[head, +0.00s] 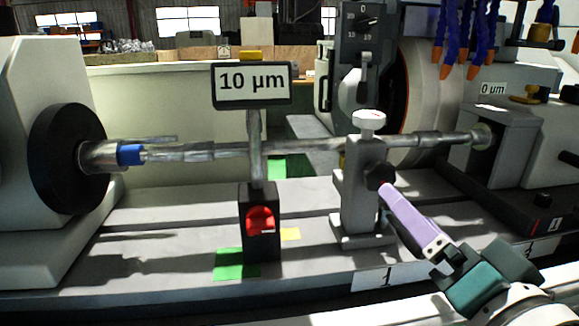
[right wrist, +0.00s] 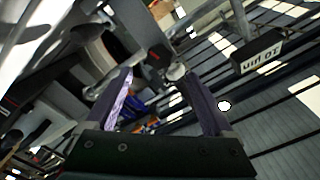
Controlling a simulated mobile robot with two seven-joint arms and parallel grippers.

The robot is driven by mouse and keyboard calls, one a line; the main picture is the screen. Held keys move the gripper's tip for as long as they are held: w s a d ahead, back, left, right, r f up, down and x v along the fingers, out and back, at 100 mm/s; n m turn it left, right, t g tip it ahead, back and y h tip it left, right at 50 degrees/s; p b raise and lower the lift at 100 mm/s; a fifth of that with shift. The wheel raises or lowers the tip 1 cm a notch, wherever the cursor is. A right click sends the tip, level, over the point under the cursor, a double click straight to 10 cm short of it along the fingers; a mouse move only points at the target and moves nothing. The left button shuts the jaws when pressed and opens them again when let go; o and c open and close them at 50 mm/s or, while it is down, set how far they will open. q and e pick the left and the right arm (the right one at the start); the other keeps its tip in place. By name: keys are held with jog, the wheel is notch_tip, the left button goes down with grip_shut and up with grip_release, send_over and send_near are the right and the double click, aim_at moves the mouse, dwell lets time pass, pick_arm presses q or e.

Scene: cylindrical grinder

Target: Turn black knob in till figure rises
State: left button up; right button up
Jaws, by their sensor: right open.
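The black knob (head: 379,176) sits on the side of a grey steady rest (head: 352,200), below a white top knob (head: 369,120). The figure on the display (head: 251,86) reads 10 µm. My right gripper (head: 390,194) comes from the lower right, with purple fingertips close beside the black knob. I cannot tell whether they touch it. In the right wrist view the two fingers (right wrist: 157,80) stand apart with nothing clearly held between them. My left gripper is not in view.
A long shaft (head: 220,150) runs from the black chuck (head: 68,158) through the rest. A black block with a red switch (head: 261,220) stands left of the rest. A grinding wheel housing (head: 430,75) is behind.

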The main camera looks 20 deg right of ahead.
aim_at(381, 180)
jog(key=x, duration=1)
jog(key=shift+s, duration=0.1)
jog(key=c, duration=1.4)
jog(key=shift+o, duration=0.2)
jog(key=shift+m, duration=0.5)
jog(key=m, duration=0.5)
jog(key=shift+m, duration=0.4)
jog(key=o, duration=1.4)
jog(key=shift+c, duration=0.2)
